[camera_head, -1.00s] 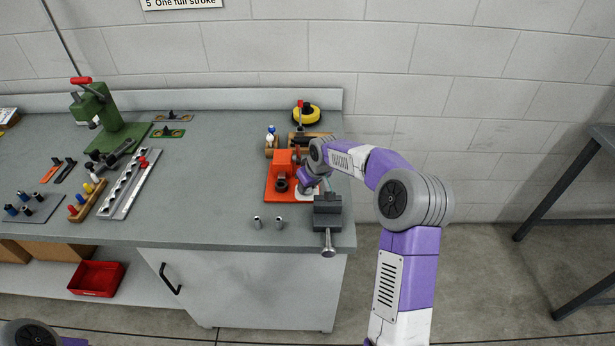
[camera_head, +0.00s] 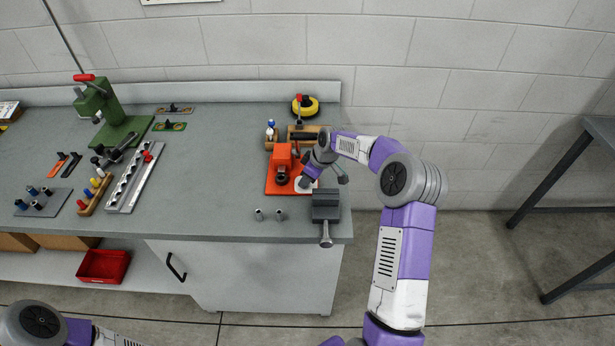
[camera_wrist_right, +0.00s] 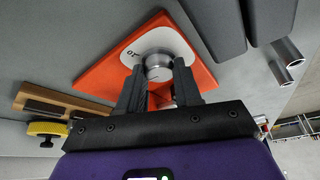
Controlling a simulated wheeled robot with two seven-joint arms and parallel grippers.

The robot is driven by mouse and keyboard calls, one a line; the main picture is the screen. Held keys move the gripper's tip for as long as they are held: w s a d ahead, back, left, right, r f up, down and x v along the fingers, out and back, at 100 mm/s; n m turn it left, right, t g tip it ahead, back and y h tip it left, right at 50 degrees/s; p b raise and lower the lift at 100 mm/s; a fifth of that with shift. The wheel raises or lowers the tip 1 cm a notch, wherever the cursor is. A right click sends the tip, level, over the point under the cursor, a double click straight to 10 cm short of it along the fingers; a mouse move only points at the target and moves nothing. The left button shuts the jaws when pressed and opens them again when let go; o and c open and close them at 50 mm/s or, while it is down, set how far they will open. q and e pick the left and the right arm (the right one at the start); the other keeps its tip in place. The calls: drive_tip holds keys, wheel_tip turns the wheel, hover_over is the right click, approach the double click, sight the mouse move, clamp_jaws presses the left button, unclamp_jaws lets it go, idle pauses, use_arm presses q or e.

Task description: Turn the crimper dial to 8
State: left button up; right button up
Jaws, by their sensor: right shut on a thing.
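The orange crimper (camera_head: 283,160) stands on an orange base plate near the bench's right end. In the right wrist view its silver round dial (camera_wrist_right: 158,66) sits on a white plate (camera_wrist_right: 172,42) marked with a "10"; the other marks are hidden or unreadable. My right gripper (camera_wrist_right: 160,80) is shut on the dial, one dark finger on either side of it. In the head view my right gripper (camera_head: 304,181) is at the crimper's right side and hides most of the dial. My left arm shows at the bottom left, with its gripper out of frame.
A grey vise (camera_head: 326,206) stands just right of the crimper at the bench edge. Two small metal cylinders (camera_head: 268,215) stand in front. A wooden holder and a yellow-black coil (camera_head: 305,106) are behind. A green press (camera_head: 105,110) and racks are further left.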

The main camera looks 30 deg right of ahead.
drive_tip(key=o, duration=1)
drive_tip(key=shift+o, duration=0.2)
drive_tip(key=p+v, duration=0.1)
drive_tip(key=v, duration=0.6)
drive_tip(key=shift+r, duration=0.3)
drive_tip(key=shift+s+d, duration=0.1)
